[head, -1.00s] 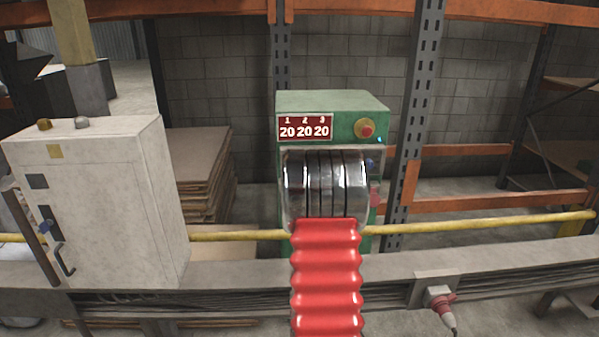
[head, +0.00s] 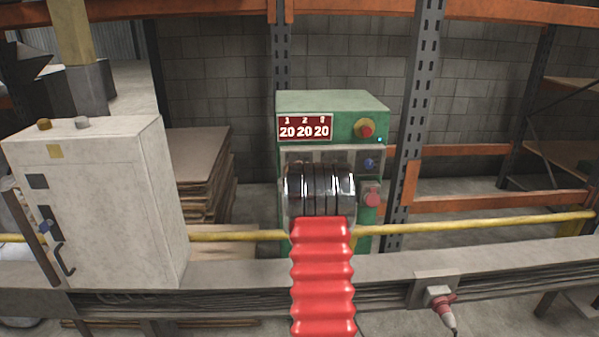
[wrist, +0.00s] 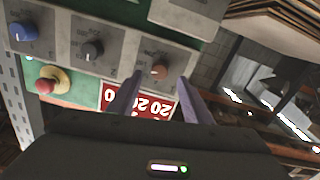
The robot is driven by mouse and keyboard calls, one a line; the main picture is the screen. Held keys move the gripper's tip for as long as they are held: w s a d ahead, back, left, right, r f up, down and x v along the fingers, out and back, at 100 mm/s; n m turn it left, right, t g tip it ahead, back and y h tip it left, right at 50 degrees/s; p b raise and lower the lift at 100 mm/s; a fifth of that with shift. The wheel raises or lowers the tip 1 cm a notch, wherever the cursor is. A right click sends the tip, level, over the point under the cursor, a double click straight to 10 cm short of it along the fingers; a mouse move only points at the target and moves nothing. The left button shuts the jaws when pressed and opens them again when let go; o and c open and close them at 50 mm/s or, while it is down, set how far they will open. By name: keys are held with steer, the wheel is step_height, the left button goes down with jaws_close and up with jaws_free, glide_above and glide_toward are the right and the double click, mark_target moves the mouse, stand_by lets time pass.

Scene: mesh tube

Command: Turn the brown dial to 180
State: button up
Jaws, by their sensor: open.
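The brown dial (wrist: 158,72) is on a grey panel in the wrist view, the rightmost of three dials there. My gripper (wrist: 160,77) is open, its two fingers on either side of the dial in the picture. I cannot tell whether they touch it or how far off it is. A red display (head: 305,127) on the green box (head: 332,101) reads 20 under each of 1, 2 and 3. In the head view my arm hides the brown dial and the gripper.
A dark dial (wrist: 92,50) and a blue dial (wrist: 22,30) sit on neighbouring panels. A red button (head: 365,129) is on the box front. A yellow rail (head: 470,225) runs across, and a grey cabinet (head: 100,205) stands at left.

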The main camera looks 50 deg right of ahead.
steer(key=shift+x, duration=2.45)
steer(key=c, duration=1.1)
